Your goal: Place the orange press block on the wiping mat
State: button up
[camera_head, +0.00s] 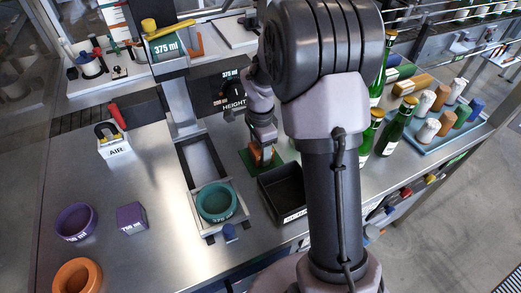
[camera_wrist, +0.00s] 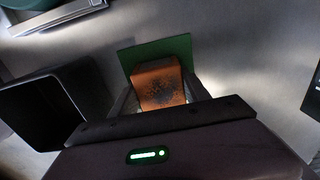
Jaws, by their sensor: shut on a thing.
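The orange press block (camera_wrist: 159,84) is between my gripper's fingers (camera_wrist: 157,100) in the wrist view. My gripper is shut on it. In the head view, the block (camera_head: 256,156) shows as a small orange patch beside my gripper (camera_head: 264,157). The green wiping mat (camera_wrist: 176,47) lies directly beyond and below the block in the wrist view. In the head view the mat (camera_head: 247,164) shows under the gripper and block, partly covered by them. I cannot tell whether the block touches the mat.
A black open bin (camera_head: 268,203) stands close to the mat. A fixture with a teal ring (camera_head: 217,203) is left of it. A purple ring (camera_head: 76,222), a purple block (camera_head: 132,218) and an orange ring (camera_head: 78,276) sit at left. Green bottles (camera_head: 391,135) stand at right.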

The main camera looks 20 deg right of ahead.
jog(key=o, duration=1.5)
jog(key=shift+c, duration=0.2)
